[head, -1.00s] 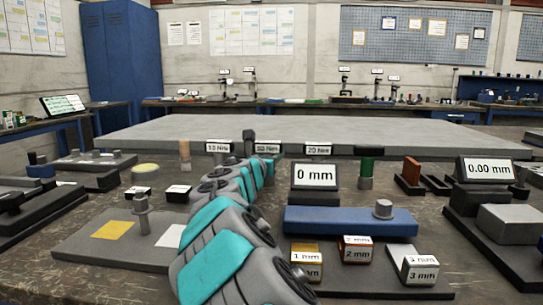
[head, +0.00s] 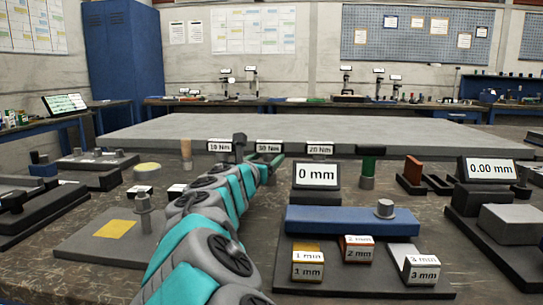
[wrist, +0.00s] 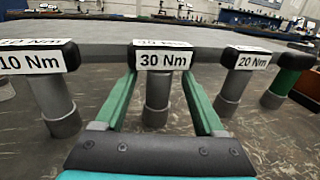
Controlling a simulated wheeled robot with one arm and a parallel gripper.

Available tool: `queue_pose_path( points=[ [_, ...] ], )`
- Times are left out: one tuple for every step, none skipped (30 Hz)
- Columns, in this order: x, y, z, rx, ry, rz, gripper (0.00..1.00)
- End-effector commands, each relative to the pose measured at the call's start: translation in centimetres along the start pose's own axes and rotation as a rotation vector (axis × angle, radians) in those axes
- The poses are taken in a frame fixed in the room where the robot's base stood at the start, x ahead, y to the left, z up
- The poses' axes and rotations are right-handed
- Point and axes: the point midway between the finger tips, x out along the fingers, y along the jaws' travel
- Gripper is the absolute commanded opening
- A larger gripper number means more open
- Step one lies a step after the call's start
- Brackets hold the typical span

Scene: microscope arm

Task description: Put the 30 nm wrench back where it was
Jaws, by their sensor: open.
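The 30 Nm wrench (wrist: 156,92) stands upright in the wrist view, with a dark head, a white label and a grey shaft on a wider grey foot. In the head view its label (head: 269,148) sits between the 10 Nm and 20 Nm labels. My gripper (wrist: 158,78) is open, with one green finger on each side of the wrench, and gaps show between the fingers and the shaft. In the head view my gripper (head: 272,162) is small and partly hidden by my arm.
The 10 Nm wrench (wrist: 52,92) and 20 Nm wrench (wrist: 238,80) stand close on either side. A green upright cylinder (head: 370,160) is farther right. A 0 mm display (head: 317,175) and a blue block (head: 345,222) stand nearer. A grey slab (head: 400,135) lies behind.

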Motion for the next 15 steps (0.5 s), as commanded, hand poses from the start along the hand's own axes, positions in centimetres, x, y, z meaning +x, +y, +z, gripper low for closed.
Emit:
queue_pose_path(
  points=[
    [-1.3,0.1,0.0,-0.003,0.000,0.002,0.71],
    [-2.0,0.1,0.1,-0.002,-0.001,0.002,0.71],
    [-2.8,0.2,0.1,-0.002,-0.002,0.003,0.71],
    [-3.3,0.1,0.2,-0.001,-0.003,0.003,0.71],
    [-3.8,0.1,0.2,0.000,-0.003,0.003,0.71],
    [-4.4,0.1,0.1,0.000,-0.002,0.001,0.71],
    [-4.8,0.0,0.1,0.000,-0.001,0.000,0.71],
    [-5.1,0.0,0.0,-0.001,0.000,0.000,0.71],
    [-5.5,0.0,0.0,-0.001,0.000,0.000,0.71],
    [-5.7,0.0,0.0,-0.001,0.000,-0.001,0.71],
    [-5.9,0.0,0.0,-0.001,0.001,-0.001,0.71],
    [-6.2,0.0,-0.1,-0.001,0.001,-0.001,0.71],
    [-6.3,0.0,-0.1,0.000,0.001,-0.001,0.71],
    [-6.4,0.0,-0.1,0.000,0.001,-0.001,0.71],
    [-6.5,0.0,-0.1,0.000,0.001,-0.001,0.71]
  ],
)
